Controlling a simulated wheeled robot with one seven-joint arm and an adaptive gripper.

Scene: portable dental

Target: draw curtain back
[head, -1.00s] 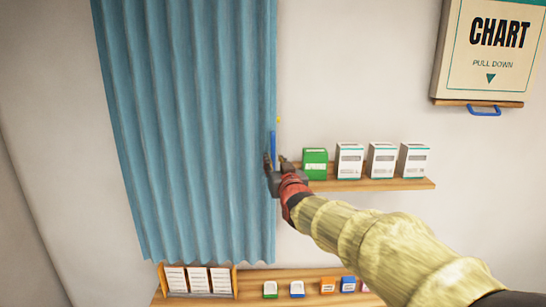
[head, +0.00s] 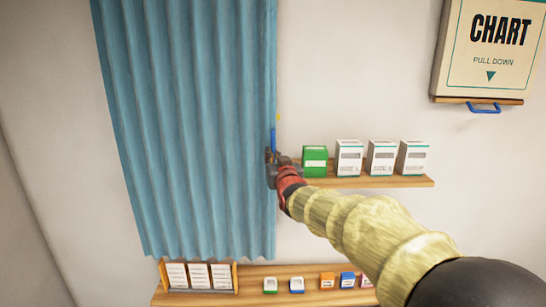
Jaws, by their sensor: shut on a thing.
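The blue pleated curtain (head: 190,130) hangs at the left of the head view, drawn across the wall from the top edge down to just above the lower shelf. A blue pull handle (head: 273,138) shows at its right edge. My gripper (head: 272,158) is at that edge, at the height of the upper shelf, and is shut on the handle. The fingers hide the handle's lower part. My arm reaches in from the lower right.
Close to the right of my gripper, an upper shelf (head: 385,183) holds a green box (head: 315,160) and white boxes (head: 382,156). A lower shelf (head: 250,282) carries cards and small boxes. A pull-down chart (head: 490,45) hangs at the upper right.

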